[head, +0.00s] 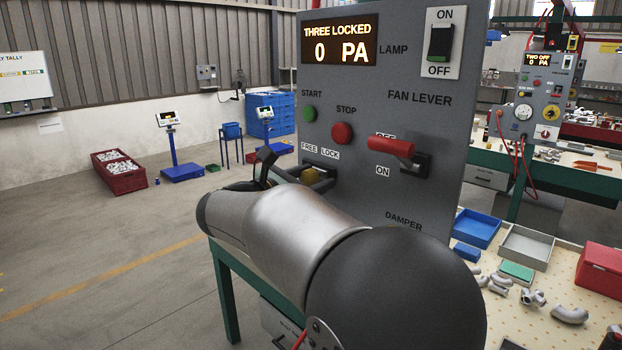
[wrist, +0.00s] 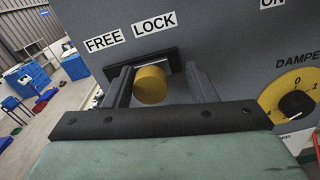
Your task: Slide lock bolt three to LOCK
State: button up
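Lock bolt three is a yellow round knob (wrist: 152,85) in a dark slot on the grey panel (head: 440,130), below the FREE and LOCK labels. It sits toward the LOCK side of the slot. It also shows in the head view (head: 309,176), partly hidden by my gripper (head: 292,172). In the wrist view my gripper (wrist: 158,72) is open, with one finger on each side of the knob. The left finger is close to the knob, and a gap shows at the right finger. The panel display (head: 340,42) reads THREE LOCKED, 0 PA.
A green START button (head: 309,113), a red STOP button (head: 342,133) and a red fan lever (head: 391,148) are on the panel near my arm. A yellow damper dial (wrist: 296,103) is right of the gripper. The bench at right holds trays and metal castings.

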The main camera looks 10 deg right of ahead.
jog(key=b+v, duration=0.3)
jog(key=v, duration=1.4)
jog(key=shift+a, duration=0.2)
jog(key=shift+d+r, duration=0.1)
